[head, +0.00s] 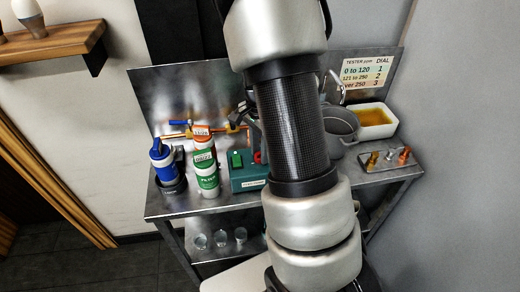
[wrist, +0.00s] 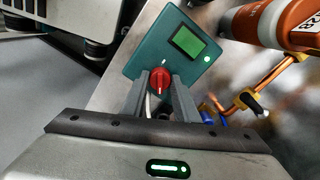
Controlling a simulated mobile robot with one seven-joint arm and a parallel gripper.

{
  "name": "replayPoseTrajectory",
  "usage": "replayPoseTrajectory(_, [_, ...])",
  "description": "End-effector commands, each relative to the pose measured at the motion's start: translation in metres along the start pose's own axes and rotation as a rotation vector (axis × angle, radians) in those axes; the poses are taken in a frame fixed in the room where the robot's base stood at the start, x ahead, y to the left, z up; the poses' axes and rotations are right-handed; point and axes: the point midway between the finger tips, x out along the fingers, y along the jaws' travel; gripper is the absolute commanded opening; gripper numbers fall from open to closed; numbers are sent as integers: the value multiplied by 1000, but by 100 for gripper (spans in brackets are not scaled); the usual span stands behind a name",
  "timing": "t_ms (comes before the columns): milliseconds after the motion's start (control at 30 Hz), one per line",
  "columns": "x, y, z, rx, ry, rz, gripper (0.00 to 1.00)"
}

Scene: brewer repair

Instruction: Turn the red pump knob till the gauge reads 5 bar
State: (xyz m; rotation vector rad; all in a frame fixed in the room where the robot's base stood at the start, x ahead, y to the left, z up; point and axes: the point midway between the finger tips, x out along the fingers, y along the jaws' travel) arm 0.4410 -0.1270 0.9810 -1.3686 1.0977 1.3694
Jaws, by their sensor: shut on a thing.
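The teal pump box (head: 247,185) stands on the metal bench, partly hidden by my arm in the head view. It also shows in the wrist view (wrist: 150,52), with the red knob (wrist: 160,79) on its face. My gripper (wrist: 160,84) has its two grey fingers on either side of the knob, shut on it. The knob also shows as a small red patch in the head view (head: 258,157). The green display (wrist: 187,41) on the box is lit, but I cannot read any figure on it. My fingers are hidden in the head view.
Left of the pump are a green and white filter (head: 207,182) and a blue canister (head: 163,163). A copper pipe (head: 182,136) runs behind. Right of my arm are a grey pot (head: 342,122), a white tray (head: 392,133) and a plate with fittings (head: 375,166).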

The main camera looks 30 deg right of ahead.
Motion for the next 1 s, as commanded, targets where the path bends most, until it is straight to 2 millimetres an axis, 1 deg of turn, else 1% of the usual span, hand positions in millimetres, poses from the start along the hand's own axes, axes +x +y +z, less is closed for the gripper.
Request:
replayPoseTrajectory(367, [0, 0, 0, 2, 0, -1, 5])
replayPoseTrajectory(400, [0, 0, 0, 2, 0, -1, 32])
replayPoseTrajectory(500, [0, 0, 0, 2, 0, -1, 46])
replayPoseTrajectory(733, [0, 0, 0, 2, 0, -1, 46])
replayPoseTrajectory(833, [-3, -1, 0, 2, 0, -2, 46])
replayPoseTrajectory(933, [-13, -1, 0, 2, 1, -4, 46])
replayPoseTrajectory(1000, [-25, -1, 0, 1, 2, -5, 46])
